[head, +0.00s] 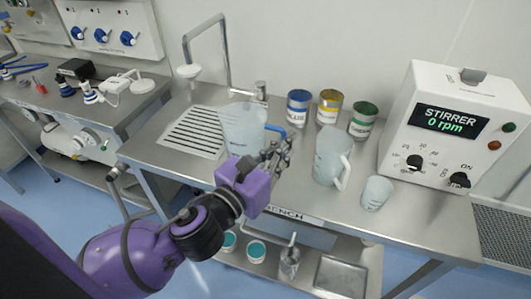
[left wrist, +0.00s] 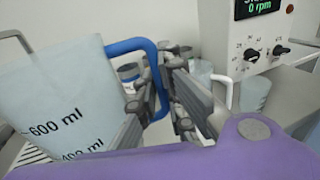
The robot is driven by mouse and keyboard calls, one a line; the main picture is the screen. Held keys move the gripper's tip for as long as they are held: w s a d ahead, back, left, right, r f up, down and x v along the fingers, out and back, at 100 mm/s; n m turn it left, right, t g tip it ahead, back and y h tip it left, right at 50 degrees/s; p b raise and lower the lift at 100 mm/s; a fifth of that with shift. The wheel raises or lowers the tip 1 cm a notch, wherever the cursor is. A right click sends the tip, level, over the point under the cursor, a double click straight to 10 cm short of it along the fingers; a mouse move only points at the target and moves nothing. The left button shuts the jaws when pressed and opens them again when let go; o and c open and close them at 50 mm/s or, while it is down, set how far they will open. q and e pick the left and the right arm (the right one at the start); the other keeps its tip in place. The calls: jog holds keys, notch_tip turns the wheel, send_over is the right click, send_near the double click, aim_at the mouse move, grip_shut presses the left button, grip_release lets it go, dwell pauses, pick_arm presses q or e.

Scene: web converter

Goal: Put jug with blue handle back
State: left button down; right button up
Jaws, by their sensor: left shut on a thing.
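The jug with the blue handle (head: 243,128) is a translucent beaker near the drain grid, beside the sink tap, on or just above the steel bench. Its blue handle (head: 275,129) points right in the head view. My left gripper (head: 277,150) is shut on the blue handle. The left wrist view shows the jug's marked wall (left wrist: 60,110) on the left and the handle (left wrist: 150,75) between the fingers (left wrist: 160,95). The jug looks upright. I cannot tell whether its base touches the bench. My right gripper is not in view.
A white-handled jug (head: 331,155) and a small beaker (head: 376,193) stand to the right. Blue, yellow and green-topped cans (head: 329,108) stand behind. The stirrer box (head: 455,125) fills the bench's right end. The drain grid (head: 194,132) is left of the jug.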

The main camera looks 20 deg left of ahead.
pick_arm(q)
jog(key=shift+w+f, duration=0.15)
jog(key=shift+w, duration=0.35)
jog(key=w+f, duration=0.4)
jog(key=w+a+f+b, duration=0.1)
jog(key=w+f, duration=0.7)
jog(key=shift+w+a+b, duration=0.15)
jog(key=shift+a+b, duration=0.15)
jog(key=shift+a, duration=0.05)
jog(key=shift+f, duration=0.25)
jog(key=shift+r, duration=0.2)
jog(key=shift+f, duration=0.25)
jog(key=c, duration=1.9)
grip_release()
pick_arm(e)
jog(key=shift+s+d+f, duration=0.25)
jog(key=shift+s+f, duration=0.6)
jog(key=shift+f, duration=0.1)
